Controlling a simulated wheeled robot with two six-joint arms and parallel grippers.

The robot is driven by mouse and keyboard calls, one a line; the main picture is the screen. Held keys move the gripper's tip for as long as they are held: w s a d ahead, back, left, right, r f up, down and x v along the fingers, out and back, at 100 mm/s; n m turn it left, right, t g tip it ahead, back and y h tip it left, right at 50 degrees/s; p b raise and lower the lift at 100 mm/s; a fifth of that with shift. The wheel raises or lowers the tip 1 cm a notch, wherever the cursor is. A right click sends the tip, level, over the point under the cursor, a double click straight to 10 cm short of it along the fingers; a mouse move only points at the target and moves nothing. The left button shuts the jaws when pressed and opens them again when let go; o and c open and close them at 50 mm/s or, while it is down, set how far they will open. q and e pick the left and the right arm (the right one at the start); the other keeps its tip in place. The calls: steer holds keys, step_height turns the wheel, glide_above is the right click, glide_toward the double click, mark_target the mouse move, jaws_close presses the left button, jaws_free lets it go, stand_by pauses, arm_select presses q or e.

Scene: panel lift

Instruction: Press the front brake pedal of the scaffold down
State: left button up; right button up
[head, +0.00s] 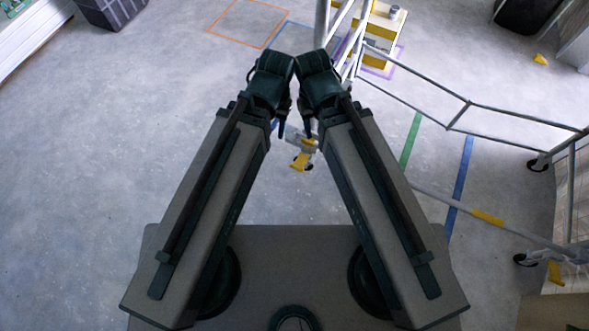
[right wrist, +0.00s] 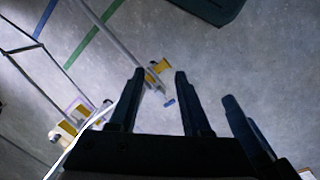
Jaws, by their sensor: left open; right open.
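The scaffold is a pale tube frame (head: 412,97) on casters at the right of the head view. A yellow brake pedal (head: 299,162) sits on a caster at its near left corner, on the floor below and between my grippers. In the right wrist view this pedal (right wrist: 163,66) shows beyond the fingers, with a gap. My left gripper (head: 281,112) and right gripper (head: 307,125) are close together, open and empty. The right gripper's fingers (right wrist: 160,78) show apart. The caster is partly hidden by my arms. Other yellow pedals (head: 555,273) (head: 541,59) are at the right side.
A yellow and white box-like unit (head: 378,35) stands at the back by the scaffold. A dark crate (head: 108,10) is at the far left. Green (head: 411,140) and blue (head: 460,180) floor stripes lie under the frame. The floor at left is clear.

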steer(key=shift+f, duration=0.2)
steer(key=shift+c, duration=1.2)
steer(key=f+b, duration=0.1)
steer(key=w+f+b, duration=0.1)
steer(key=f+b, duration=0.1)
steer(key=shift+w+a, duration=0.1)
steer(key=shift+a, duration=0.1)
jaws_close()
steer(key=w+a+f+n+b, duration=0.1)
steer(key=w+f+n+b, duration=0.2)
steer(key=f+b, duration=0.9)
steer(key=w+a+f+n+g+y+b, duration=0.1)
steer(key=w+f+n+b, duration=0.2)
steer(key=w+f+b, duration=0.5)
steer(key=w+a+f+n+y+b, duration=0.1)
steer(key=w+f+n+b, duration=0.2)
steer(key=f+b, duration=1.3)
steer(key=shift+w+f+g+b, duration=0.35)
steer(key=shift+w+b, duration=0.3)
steer(key=shift+w, duration=0.65)
steer(key=shift+r, duration=0.1)
